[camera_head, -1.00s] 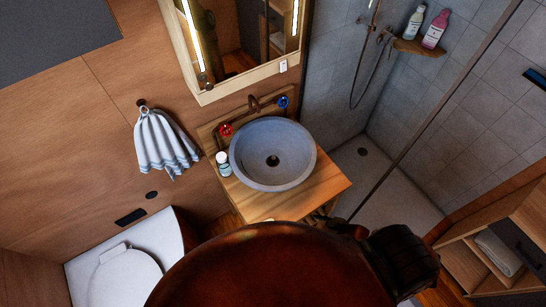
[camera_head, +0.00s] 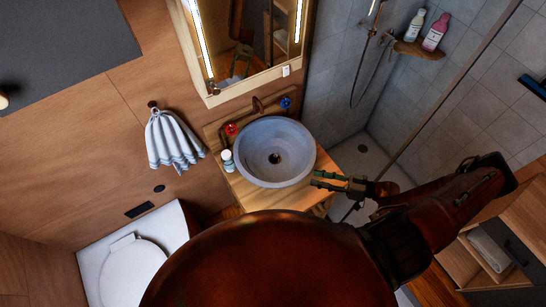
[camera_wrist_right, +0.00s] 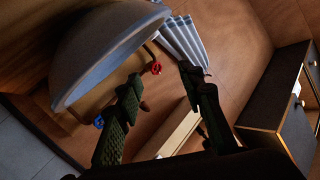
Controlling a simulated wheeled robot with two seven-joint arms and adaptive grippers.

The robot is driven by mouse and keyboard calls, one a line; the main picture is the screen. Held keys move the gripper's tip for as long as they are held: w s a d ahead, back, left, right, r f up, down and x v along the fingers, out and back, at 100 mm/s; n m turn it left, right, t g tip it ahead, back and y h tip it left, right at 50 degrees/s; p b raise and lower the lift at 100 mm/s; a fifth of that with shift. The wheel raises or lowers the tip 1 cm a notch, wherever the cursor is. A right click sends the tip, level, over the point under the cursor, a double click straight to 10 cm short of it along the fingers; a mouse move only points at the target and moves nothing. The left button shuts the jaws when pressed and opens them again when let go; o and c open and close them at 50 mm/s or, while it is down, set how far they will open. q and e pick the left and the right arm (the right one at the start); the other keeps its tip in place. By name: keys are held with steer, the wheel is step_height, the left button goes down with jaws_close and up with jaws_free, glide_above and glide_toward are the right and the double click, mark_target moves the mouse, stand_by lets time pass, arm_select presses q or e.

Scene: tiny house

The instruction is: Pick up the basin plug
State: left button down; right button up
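The grey round basin (camera_head: 245,165) stands on a wooden counter. A small dark round spot (camera_head: 274,158) shows at the bottom of its bowl; I cannot tell whether it is the basin plug or the bare drain. My right gripper (camera_head: 320,180) is open and empty, just right of the basin's rim at the counter's right edge. In the right wrist view, its two fingers (camera_wrist_right: 158,75) are spread with nothing between them. The basin's outer side (camera_wrist_right: 100,60) fills the upper left there, and the bowl's inside is hidden. My left gripper is not in view.
A small white bottle (camera_head: 227,160) stands left of the basin. A red tap knob (camera_head: 231,129), a blue one (camera_head: 286,103) and the spout (camera_head: 258,105) are behind it. A striped towel (camera_head: 175,140) hangs left. A wooden shelf unit (camera_head: 450,265) is at lower right.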

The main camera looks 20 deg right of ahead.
mark_target(277, 155)
steer(key=w+f+n+g+h, duration=0.1)
steer(key=w+f, duration=0.1)
steer(key=w, duration=0.3)
steer(key=w+a+f+n+g+h, duration=0.1)
steer(key=w+f, duration=0.1)
steer(key=w, duration=0.3)
steer(key=w+a+f+n+g+h+p, duration=0.1)
steer(key=w+f+n+h, duration=0.1)
steer(key=w, duration=0.3)
steer(key=shift+a+f, duration=0.25)
steer(key=shift+f, duration=0.15)
steer(key=w+n+g+h, duration=0.1)
steer(key=w, duration=0.1)
steer(key=w+a+n+g+h, duration=0.1)
steer(key=w+n+g+h+p, duration=0.1)
steer(key=w, duration=0.1)
steer(key=shift+w+a+g, duration=0.25)
steer(key=shift+w+g, duration=0.1)
steer(key=shift+g, duration=0.05)
steer(key=shift+w+a+r+n+g+h+p, duration=0.25)
steer(key=shift+w+a+n+g+h+p, duration=0.1)
steer(key=shift+n+g+h, duration=0.45)
steer(key=p+x, duration=0.1)
steer(key=x, duration=0.6)
steer(key=shift+r+p, duration=0.1)
steer(key=shift+p, duration=0.2)
jaws_close()
